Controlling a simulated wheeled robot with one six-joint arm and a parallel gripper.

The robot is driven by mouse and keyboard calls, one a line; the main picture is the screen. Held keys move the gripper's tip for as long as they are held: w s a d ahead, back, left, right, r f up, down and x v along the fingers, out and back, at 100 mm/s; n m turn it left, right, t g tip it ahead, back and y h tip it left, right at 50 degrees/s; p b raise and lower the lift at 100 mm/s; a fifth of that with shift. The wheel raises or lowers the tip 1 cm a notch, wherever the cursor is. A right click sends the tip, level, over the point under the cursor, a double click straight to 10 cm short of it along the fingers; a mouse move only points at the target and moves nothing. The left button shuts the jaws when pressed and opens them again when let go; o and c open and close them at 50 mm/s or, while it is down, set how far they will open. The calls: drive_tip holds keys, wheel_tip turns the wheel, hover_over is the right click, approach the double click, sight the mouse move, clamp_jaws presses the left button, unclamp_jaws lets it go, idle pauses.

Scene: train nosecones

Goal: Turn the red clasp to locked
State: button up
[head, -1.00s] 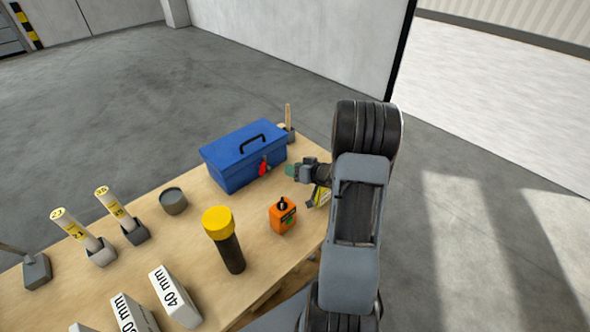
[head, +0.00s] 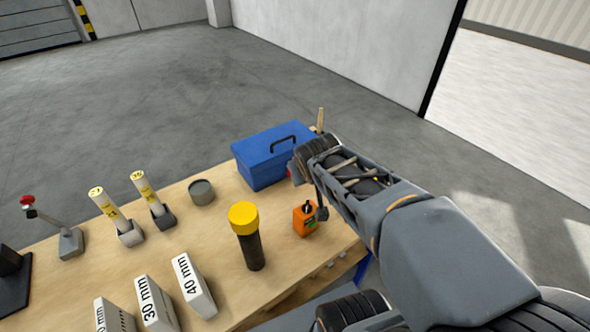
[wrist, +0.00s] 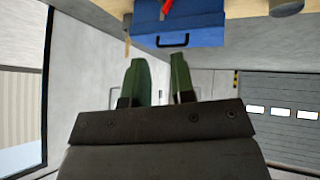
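The blue toolbox (head: 262,163) stands at the back right of the table in the head view. Its red clasp is mostly hidden behind my arm there; only a sliver of red (head: 289,173) shows. In the wrist view the toolbox (wrist: 200,22) appears upside down at the top. The red clasp (wrist: 167,6) is cut off by the top edge; whether it is locked cannot be told. My gripper (wrist: 157,72) shows two green fingers apart with nothing between them. The clasp lies beyond the fingertips, apart from them. The head view hides the fingers behind my arm.
An orange box (head: 305,220) and a yellow-capped black cylinder (head: 244,220) stand in front of the toolbox. A grey round cup (head: 201,192) is left of it. White labelled blocks (head: 193,285) line the front edge.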

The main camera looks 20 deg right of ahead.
drive_tip(key=w+d+f+n+t+h+b, duration=0.1)
drive_tip(key=w+d+f+n+t+b, duration=0.15)
drive_tip(key=w+d+n+b, duration=0.45)
drive_tip(key=w+d+f+n+t+b, duration=0.2)
drive_tip(key=w+n+t+b, duration=0.15)
drive_tip(key=n, duration=0.65)
wheel_tip(320, 180, down, 13)
drive_tip(key=w+d+n+y+b, duration=0.2)
drive_tip(key=n+y+b, duration=0.55)
drive_tip(key=n, duration=1.15)
drive_tip(key=shift+y, duration=0.45)
drive_tip(key=x, duration=1.2)
drive_tip(key=shift+w+a+f+p, duration=0.1)
drive_tip(key=shift+w+p, duration=0.15)
drive_tip(key=shift+p, duration=0.05)
drive_tip(key=shift+c, duration=0.2)
clamp_jaws()
